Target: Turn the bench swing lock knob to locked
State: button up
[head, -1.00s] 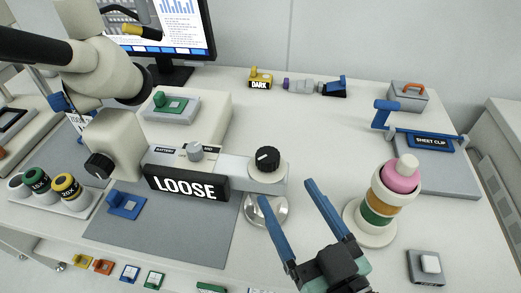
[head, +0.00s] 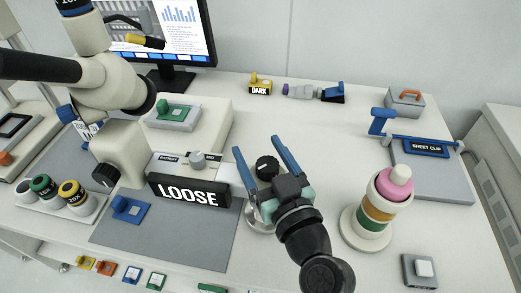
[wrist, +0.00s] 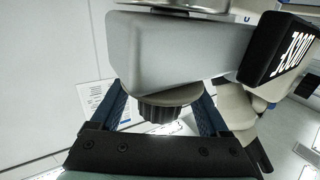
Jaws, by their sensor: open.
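A black ribbed knob (head: 266,168) sits on a round pale base at the right end of a light arm beside a black sign (head: 188,191) reading LOOSE. My gripper (head: 257,145) is open, its two blue fingers reaching either side of this knob in the head view. In the wrist view the dark ribbed knob (wrist: 165,112) shows between the two fingers (wrist: 161,95), under a grey housing. I see a gap on the knob's sides; contact cannot be told. My gripper hides part of the arm end in the head view.
A stack of coloured rings (head: 378,210) stands close to the right of my gripper. A microscope (head: 120,90) stands at left. A sheet clip board (head: 440,185) lies at right.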

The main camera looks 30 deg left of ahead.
grip_shut()
jog(key=shift+m+t, duration=0.3)
jog(key=shift+w+d+r+m+t+h+p, duration=0.1)
jog(key=shift+m+t+h+p, duration=0.3)
jog(key=shift+h, duration=0.2)
jog(key=shift+w+d+m+t+h+p, duration=0.1)
jog(key=shift+m+t+h+p, duration=0.25)
jog(key=shift+h, duration=0.25)
jog(key=m+t+h+p, duration=0.1)
jog(key=p, duration=0.1)
jog(key=m+h+p, duration=0.1)
jog(key=shift+w+d+r+t+h+p, duration=0.1)
jog(key=shift+d+r+t+h+p, duration=0.1)
jog(key=shift+t+h+p, duration=0.15)
jog(key=m+h+p, duration=0.1)
jog(key=p, duration=0.3)
jog(key=m+t+h+p, duration=0.1)
jog(key=h+p, duration=0.1)
jog(key=p, duration=0.3)
jog(key=d+m+t+h+p, duration=0.1)
jog(key=h+p, duration=0.1)
jog(key=p, duration=0.3)
jog(key=shift+w+d+m, duration=0.1)
jog(key=shift+w+m, duration=0.1)
jog(key=shift+m, duration=0.15)
jog(key=shift+h+p, duration=0.35)
jog(key=shift+p, duration=0.25)
jog(key=shift+d+f+m+h+p, duration=0.15)
jog(key=shift+f+m+h+p, duration=0.15)
jog(key=shift+m+h+p, duration=0.65)
